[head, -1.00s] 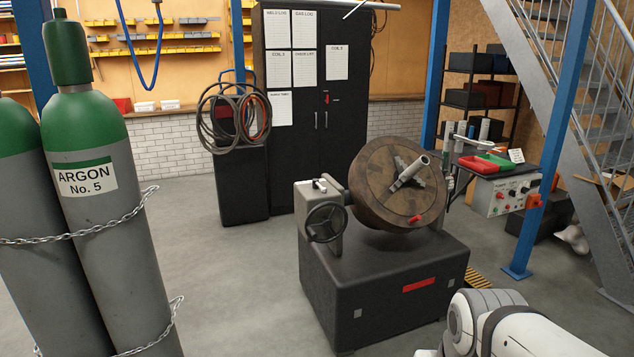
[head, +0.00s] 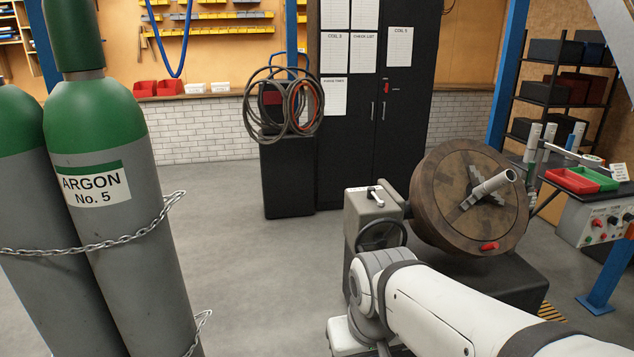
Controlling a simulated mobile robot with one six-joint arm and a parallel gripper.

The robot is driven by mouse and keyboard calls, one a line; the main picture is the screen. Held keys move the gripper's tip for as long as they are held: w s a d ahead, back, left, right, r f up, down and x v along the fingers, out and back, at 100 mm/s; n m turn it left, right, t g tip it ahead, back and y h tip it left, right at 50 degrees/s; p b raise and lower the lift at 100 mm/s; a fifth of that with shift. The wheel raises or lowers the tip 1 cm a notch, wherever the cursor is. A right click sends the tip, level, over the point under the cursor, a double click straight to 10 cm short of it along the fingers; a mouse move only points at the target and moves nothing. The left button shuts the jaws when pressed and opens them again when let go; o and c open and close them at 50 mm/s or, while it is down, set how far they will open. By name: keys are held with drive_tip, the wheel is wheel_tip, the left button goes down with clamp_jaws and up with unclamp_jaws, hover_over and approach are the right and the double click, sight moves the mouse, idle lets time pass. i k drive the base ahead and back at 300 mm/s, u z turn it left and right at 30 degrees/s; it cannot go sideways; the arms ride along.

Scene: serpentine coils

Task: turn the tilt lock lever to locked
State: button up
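The welding positioner stands right of centre in the head view. Its round brown tilted table (head: 455,200) carries a grey pipe piece (head: 487,188) and a red-handled part (head: 489,246) at its lower rim. A grey housing (head: 362,212) stands left of the table, with a dark handwheel (head: 380,235) on its front. A small pale lever (head: 375,194) lies on top of the housing on a dark plate; I take it for the tilt lock lever. Its lock marking is too small to read. My white arm covers much of the positioner's base. My gripper is not in view.
Chained argon cylinders (head: 105,200) stand close on the left. A black cabinet (head: 400,130) and a cart with coiled hoses (head: 284,105) stand behind. A control box (head: 605,224) and trays are at right. The floor between cylinders and positioner is clear.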

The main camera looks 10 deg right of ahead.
sight(371, 192)
drive_tip(key=z, duration=0.35)
drive_tip(key=i, duration=1.05)
drive_tip(key=z, duration=0.85)
